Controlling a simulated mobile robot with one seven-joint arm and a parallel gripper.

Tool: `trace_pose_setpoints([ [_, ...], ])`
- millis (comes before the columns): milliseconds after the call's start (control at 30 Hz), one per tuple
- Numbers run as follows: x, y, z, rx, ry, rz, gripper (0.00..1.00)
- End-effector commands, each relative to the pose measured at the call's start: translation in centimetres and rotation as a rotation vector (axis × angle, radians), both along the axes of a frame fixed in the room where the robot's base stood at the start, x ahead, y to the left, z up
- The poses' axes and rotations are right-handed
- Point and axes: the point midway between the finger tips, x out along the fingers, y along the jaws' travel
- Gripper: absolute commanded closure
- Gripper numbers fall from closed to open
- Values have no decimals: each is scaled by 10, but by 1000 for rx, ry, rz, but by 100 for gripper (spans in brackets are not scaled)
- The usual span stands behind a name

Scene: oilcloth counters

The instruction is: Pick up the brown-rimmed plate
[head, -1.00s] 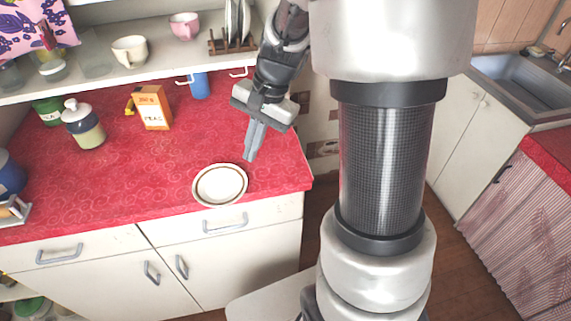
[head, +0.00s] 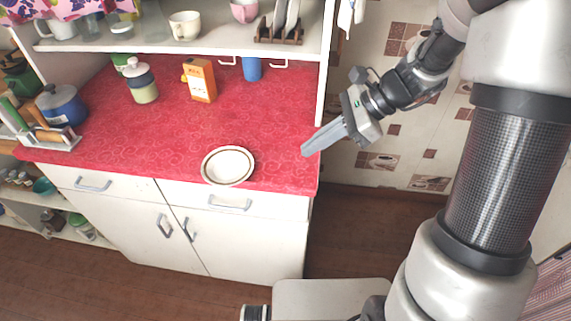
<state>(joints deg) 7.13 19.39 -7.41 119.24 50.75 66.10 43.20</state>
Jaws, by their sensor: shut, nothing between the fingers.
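The brown-rimmed plate (head: 228,166) is a cream, shallow round dish with a dark brown edge. It lies flat on the red oilcloth counter (head: 130,145), close to the front edge and right of the counter's middle. My gripper (head: 306,151) is shut and empty. Its fingers point left and slightly down, at the counter's right end. It is to the right of the plate and apart from it. How high the fingertips are above the counter is hard to tell.
An orange box (head: 199,80), a lidded jar (head: 140,82) and a blue mug (head: 252,69) stand at the back under a shelf (head: 200,45). A blue pot (head: 61,104) and a utensil holder (head: 52,138) are at the left. The counter around the plate is clear.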

Motion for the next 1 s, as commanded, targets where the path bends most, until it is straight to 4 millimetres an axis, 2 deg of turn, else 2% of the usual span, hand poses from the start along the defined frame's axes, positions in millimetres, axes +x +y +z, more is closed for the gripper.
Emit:
trace_pose_setpoints([
  [133, 0, 4, -1, 15, 13, -15, 100],
  [267, 0, 14, -11, 16, 15, -13, 100],
  [700, 0, 78, -73, 13, 13, -11, 100],
  [900, 1, 105, -69, 14, 11, -11, 100],
  [1000, 1, 111, -69, 13, 11, -13, 100],
])
